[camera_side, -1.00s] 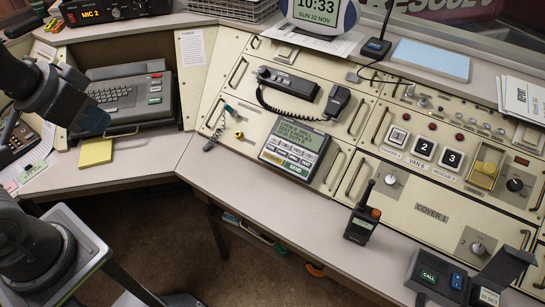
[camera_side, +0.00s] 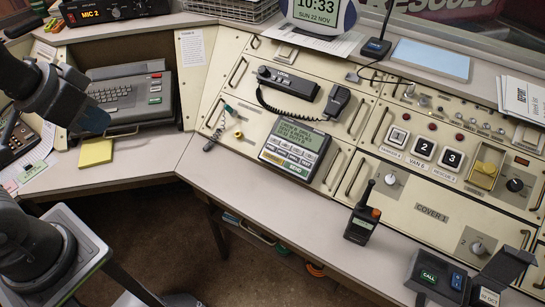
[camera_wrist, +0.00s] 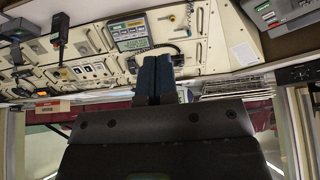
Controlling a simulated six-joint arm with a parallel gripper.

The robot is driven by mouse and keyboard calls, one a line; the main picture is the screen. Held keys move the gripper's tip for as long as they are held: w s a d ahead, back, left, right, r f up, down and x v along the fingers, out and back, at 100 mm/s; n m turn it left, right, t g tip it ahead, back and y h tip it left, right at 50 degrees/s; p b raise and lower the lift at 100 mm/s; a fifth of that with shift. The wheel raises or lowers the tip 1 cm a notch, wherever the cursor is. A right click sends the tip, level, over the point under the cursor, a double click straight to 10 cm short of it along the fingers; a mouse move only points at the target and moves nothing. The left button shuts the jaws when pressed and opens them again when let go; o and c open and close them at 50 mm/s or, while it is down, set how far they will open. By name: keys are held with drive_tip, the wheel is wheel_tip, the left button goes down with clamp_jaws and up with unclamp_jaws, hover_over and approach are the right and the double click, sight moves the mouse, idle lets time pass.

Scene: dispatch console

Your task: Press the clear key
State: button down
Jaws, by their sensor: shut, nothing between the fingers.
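A keypad unit (camera_side: 295,148) with a green-grey display and rows of small keys sits on the sloping cream console. Its front row has a yellow key (camera_side: 272,158) and a green key (camera_side: 295,170). The key lettering is too small to read, so I cannot tell which one is the clear key. In the wrist view the unit (camera_wrist: 129,36) shows upside down, just beyond my fingertips. My gripper (camera_wrist: 153,58) is shut and empty there, its two dark blue fingers side by side and apart from the panel.
A corded handset (camera_side: 337,103) and its cradle (camera_side: 288,83) lie behind the keypad unit. A radio (camera_side: 363,219) stands upright to its right. A grey keyboard terminal (camera_side: 127,97) with red and green keys sits at left.

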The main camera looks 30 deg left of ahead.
sight(273, 158)
drive_tip(key=shift+w, duration=0.1)
drive_tip(key=w+d+f+n+t+h, duration=0.1)
drive_tip(key=w+d+f+t, duration=0.15)
drive_tip(key=w, duration=0.65)
drive_tip(key=w+d+f+n+t, duration=0.1)
drive_tip(key=w+d+f+t, duration=0.2)
drive_tip(key=w, duration=0.7)
drive_tip(key=w+d+f+n+t+h, duration=0.1)
drive_tip(key=w+d+f+t, duration=0.1)
drive_tip(key=f, duration=0.5)
drive_tip(key=w+d+f+n+t+h, duration=0.1)
drive_tip(key=w+d+f+t, duration=0.1)
drive_tip(key=f, duration=0.5)
drive_tip(key=shift+w+d+f+h, duration=0.3)
drive_tip(key=shift+w+d, duration=0.45)
drive_tip(key=shift+d, duration=0.45)
drive_tip(key=shift+w+f, duration=0.8)
drive_tip(key=shift+f, duration=0.45)
drive_tip(key=shift+w+f, duration=0.8)
drive_tip(key=shift+f, duration=0.4)
drive_tip(key=shift+w+f, duration=0.8)
drive_tip(key=shift+f, duration=0.45)
drive_tip(key=shift+f, duration=0.1)
